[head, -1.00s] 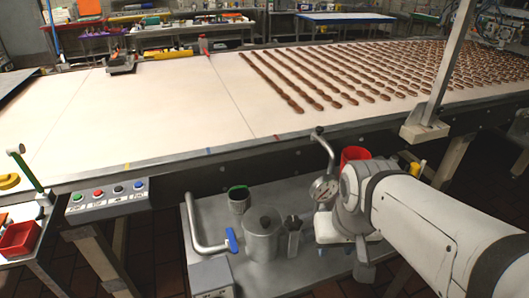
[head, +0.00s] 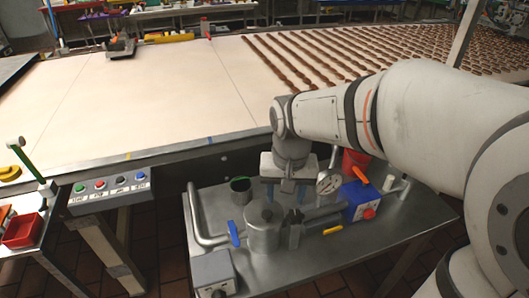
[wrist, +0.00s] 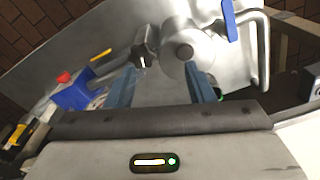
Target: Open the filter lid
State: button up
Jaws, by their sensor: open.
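The filter housing (head: 263,238) is a steel canister with a round lid (head: 262,212) and a small knob on top. It stands upright on the steel cart, and the lid looks seated on it. The lid also shows from above in the wrist view (wrist: 172,60), just beyond the fingertips and nearer the right finger. My gripper (head: 286,190) points down behind and slightly right of the canister in the head view. Its two blue fingers are apart with nothing held between them, as the wrist view also shows (wrist: 160,72). I see no contact with the lid.
A bent pipe with a blue lever (head: 233,233) stands left of the canister. A dark clamp-like fitting (head: 294,228), a gauge (head: 328,182) and a blue box with a red button (head: 362,203) stand to its right. The conveyor (head: 170,100) lies behind. The cart's front right (head: 390,235) is clear.

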aim_at(267, 213)
jog(key=shift+g, duration=0.3)
jog(key=a, duration=0.1)
jog(key=w+a, duration=0.1)
jog(key=w+a+f, duration=0.1)
jog(key=a, duration=0.1)
jog(key=shift+w, duration=0.25)
notch_tip(267, 213, down, 8)
jog(key=shift+r+p, duration=0.25)
jog(key=shift+p, duration=0.05)
jog(key=shift+c, duration=0.2)
grip_shut()
